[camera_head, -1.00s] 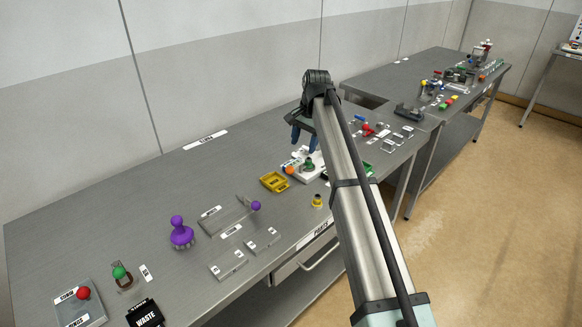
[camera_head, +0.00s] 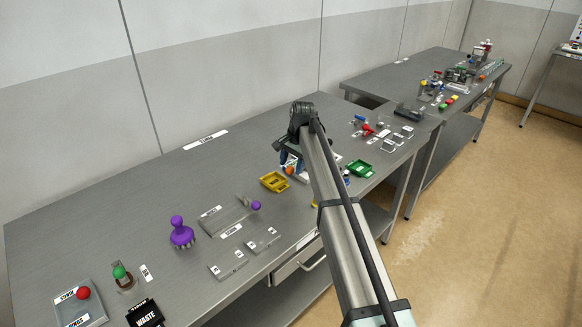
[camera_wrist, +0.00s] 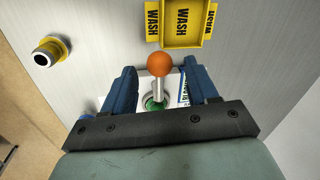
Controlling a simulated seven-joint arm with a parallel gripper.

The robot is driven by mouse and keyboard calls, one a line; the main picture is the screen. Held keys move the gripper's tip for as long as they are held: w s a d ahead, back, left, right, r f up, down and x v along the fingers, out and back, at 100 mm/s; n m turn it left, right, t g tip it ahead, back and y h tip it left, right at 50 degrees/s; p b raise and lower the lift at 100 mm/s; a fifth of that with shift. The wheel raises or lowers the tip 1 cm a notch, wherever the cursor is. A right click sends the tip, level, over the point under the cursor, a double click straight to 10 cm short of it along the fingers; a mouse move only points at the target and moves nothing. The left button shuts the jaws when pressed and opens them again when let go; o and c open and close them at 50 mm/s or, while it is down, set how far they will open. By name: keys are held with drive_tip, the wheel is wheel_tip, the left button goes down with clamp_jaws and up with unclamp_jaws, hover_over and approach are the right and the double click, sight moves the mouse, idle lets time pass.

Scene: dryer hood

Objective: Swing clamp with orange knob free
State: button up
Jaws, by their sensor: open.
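The orange knob (camera_wrist: 159,64) sits on top of a pale metal stem that rises from a green part (camera_wrist: 155,104) on a white base. In the wrist view my gripper (camera_wrist: 160,78) is open, with its blue fingers on either side of the stem and knob, apart from both. In the head view the orange knob (camera_head: 289,170) shows just under my gripper (camera_head: 291,163). My arm hides most of the clamp and its base there, so I cannot tell how the clamp is turned.
A yellow WASH tray (camera_wrist: 183,32) lies just beyond the knob. A yellow-rimmed round fitting (camera_wrist: 47,53) stands to its left. In the head view a green tray (camera_head: 360,168) is right of my arm. A purple knobbed tool (camera_head: 181,233) stands left on the bench, with bare steel behind.

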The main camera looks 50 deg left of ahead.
drive_tip(key=shift+a+f, duration=0.15)
drive_tip(key=shift+f, duration=0.7)
drive_tip(key=shift+c, duration=0.4)
clamp_jaws()
